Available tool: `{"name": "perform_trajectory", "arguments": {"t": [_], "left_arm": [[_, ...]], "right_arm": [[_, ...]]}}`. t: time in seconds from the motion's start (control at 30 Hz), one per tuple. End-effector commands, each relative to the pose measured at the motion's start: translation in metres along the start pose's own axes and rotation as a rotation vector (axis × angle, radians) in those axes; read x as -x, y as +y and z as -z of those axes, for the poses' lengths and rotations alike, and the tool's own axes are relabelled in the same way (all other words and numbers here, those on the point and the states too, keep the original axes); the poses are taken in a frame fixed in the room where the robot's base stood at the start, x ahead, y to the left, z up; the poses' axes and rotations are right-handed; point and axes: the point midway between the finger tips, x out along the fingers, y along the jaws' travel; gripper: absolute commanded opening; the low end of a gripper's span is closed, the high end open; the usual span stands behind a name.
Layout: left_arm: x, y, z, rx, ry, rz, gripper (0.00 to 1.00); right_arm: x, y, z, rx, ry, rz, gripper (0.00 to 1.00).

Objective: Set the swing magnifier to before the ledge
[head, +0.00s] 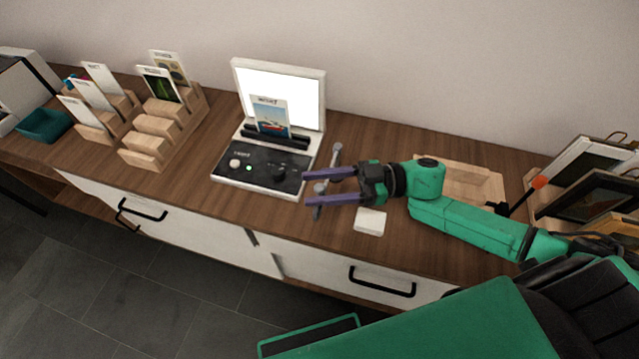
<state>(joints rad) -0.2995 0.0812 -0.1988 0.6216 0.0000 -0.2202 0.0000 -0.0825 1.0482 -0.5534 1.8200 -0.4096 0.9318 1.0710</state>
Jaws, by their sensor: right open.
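A white viewer (318,100) with a lit upright screen stands on the wooden counter. A picture card (270,117) stands in the dark ledge (275,137) before the screen. A grey bar with knobbed ends (337,150), apparently the swing magnifier's arm, runs along the viewer's right side; a lens is not clearly seen. My right gripper (308,188) reaches in from the right, its two purple fingers apart and pointing left. The fingers are at the bar's near part and partly cover it; I cannot tell whether they touch it. My left gripper is not in view.
The viewer's black control panel (257,168) lies left of my fingers. A white block (370,221) lies just below my gripper. A wooden tray (465,180) and frames (590,190) stand right; wooden card racks (165,125) and a teal bin (43,124) stand left.

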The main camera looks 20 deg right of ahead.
Motion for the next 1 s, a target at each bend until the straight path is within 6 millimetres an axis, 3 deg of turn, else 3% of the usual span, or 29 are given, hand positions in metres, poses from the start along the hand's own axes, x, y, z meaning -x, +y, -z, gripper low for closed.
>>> {"name": "perform_trajectory", "arguments": {"t": [0.03, 0.17, 1.0], "left_arm": [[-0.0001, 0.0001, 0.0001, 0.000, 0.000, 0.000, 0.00], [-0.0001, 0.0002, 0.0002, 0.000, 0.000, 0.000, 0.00], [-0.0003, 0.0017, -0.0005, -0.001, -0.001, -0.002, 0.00]], "right_arm": [[0.0002, 0.0000, -0.0001, 0.000, 0.000, 0.000, 0.49], [0.0005, 0.0001, -0.0001, 0.000, 0.000, 0.000, 0.00], [0.0008, -0.0001, -0.0003, 0.000, 0.000, 0.000, 0.00]]}}
